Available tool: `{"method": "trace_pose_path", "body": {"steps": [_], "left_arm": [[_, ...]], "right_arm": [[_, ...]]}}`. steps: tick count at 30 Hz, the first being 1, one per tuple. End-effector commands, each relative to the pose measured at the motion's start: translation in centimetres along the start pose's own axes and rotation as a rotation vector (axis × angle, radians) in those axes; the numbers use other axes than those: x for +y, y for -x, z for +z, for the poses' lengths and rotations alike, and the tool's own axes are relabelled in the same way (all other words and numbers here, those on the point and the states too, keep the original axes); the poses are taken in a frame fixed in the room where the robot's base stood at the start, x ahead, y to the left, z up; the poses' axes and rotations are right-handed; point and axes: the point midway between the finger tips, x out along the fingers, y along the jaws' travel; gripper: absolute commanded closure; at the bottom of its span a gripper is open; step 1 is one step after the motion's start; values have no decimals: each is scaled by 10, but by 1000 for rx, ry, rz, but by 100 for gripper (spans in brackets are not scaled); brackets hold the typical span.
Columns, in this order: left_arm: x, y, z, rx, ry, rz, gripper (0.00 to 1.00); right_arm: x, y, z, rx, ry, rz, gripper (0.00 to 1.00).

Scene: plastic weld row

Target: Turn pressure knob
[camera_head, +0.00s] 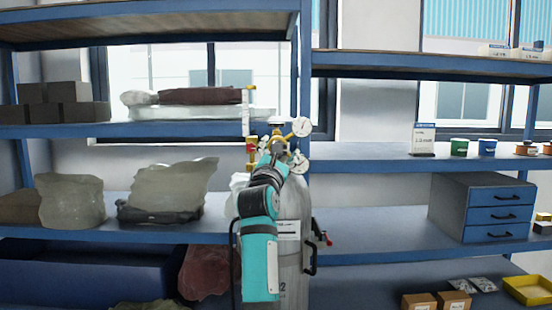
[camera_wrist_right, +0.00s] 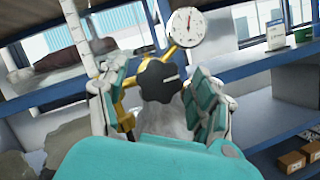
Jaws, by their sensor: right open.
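The pressure knob (camera_wrist_right: 160,79) is black and lobed, with a white mark at its right side. It sits on a brass regulator (camera_wrist_right: 124,115) and shows between the two fingers of my right gripper (camera_wrist_right: 155,95) in the right wrist view. The fingers are open, one on each side of the knob, and I cannot tell whether they touch it. In the head view my right gripper (camera_head: 277,158) is at the regulator on top of a grey gas cylinder (camera_head: 291,265) and hides most of the knob. A round white gauge (camera_head: 302,127) stands above right; it also shows in the wrist view (camera_wrist_right: 187,26). My left gripper is not in view.
Blue shelves (camera_head: 410,163) stand behind the cylinder on both sides. Wrapped bags (camera_head: 168,188) lie on the left shelf. A blue drawer unit (camera_head: 498,213) and small cans (camera_head: 459,147) are at the right. The right middle shelf is mostly clear near the cylinder.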

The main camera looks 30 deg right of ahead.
Motion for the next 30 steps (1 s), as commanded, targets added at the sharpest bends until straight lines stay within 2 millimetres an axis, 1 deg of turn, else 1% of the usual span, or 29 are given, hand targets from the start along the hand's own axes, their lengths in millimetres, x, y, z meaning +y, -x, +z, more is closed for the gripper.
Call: {"method": "trace_pose_path", "body": {"steps": [5, 12, 15, 18, 23, 30], "left_arm": [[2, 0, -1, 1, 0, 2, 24], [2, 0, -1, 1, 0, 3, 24], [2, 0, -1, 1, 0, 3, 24], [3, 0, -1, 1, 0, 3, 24], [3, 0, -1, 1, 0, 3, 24], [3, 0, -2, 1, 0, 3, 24]], "right_arm": [[1, 27, -2, 2, -2, 2, 34], [0, 79, -2, 3, -1, 1, 34], [0, 96, -2, 4, -2, 1, 34], [0, 108, -1, 3, 0, 0, 34], [0, 117, -1, 2, -1, 0, 34], [0, 117, -1, 2, 0, 0, 34]]}}
